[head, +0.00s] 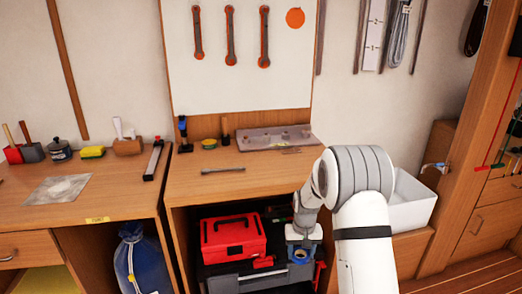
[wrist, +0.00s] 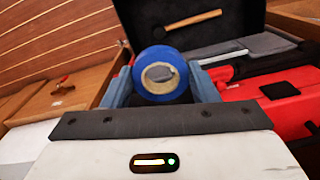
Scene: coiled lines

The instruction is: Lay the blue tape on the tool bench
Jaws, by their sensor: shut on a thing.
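The roll of blue tape (wrist: 160,60) is between the two fingers of my gripper (wrist: 160,85) in the wrist view, with its pale core facing the camera. My gripper is shut on it. In the head view, my gripper (head: 302,250) and the blue tape (head: 300,257) are low, in front of the open space under the tool bench and right of the red toolbox. The tool bench (head: 190,183) has a wooden top under a pegboard with hanging wrenches. Its top is above my gripper in the head view.
The front middle of the top is clear. A red toolbox (head: 233,240) sits below. A white bin (head: 408,203) is at right.

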